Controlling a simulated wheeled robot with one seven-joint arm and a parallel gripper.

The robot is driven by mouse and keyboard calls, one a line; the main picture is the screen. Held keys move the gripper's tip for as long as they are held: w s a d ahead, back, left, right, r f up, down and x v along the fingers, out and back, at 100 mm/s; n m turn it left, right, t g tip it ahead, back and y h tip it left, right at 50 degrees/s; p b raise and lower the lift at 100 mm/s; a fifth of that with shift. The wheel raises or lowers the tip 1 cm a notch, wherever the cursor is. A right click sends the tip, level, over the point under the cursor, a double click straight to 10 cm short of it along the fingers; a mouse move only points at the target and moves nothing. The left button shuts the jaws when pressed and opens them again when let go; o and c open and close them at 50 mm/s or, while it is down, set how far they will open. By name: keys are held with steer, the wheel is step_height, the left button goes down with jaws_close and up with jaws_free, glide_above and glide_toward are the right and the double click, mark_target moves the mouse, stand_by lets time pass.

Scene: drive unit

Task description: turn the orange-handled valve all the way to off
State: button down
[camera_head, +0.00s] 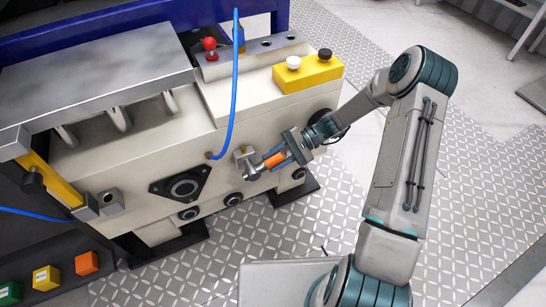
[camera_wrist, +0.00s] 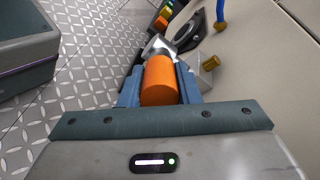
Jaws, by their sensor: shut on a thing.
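The valve's orange handle (camera_head: 273,160) sticks out to the right of its metal body (camera_head: 247,163) on the front of the cream machine. My gripper (camera_head: 285,157) is at the handle with its blue fingers on either side. In the wrist view the orange handle (camera_wrist: 159,80) lies between the fingers of my gripper (camera_wrist: 160,92), which are shut on it. The metal valve part (camera_wrist: 160,47) shows beyond the handle. The fingers hide part of the handle's sides.
A blue hose (camera_head: 235,90) rises in front of the machine, left of my gripper. A black flange (camera_head: 181,187) sits left of the valve. A yellow button box (camera_head: 308,74) is on top. Patterned floor (camera_head: 450,200) lies open at right.

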steer(key=shift+f, duration=0.1)
stand_by(0.5)
steer(key=c, duration=1.1)
jaws_free()
steer(key=shift+s, duration=0.1)
steer(key=p+v, duration=0.2)
steer(key=v, duration=0.5)
steer(key=shift+d+f, duration=0.1)
steer(key=shift+d, duration=0.15)
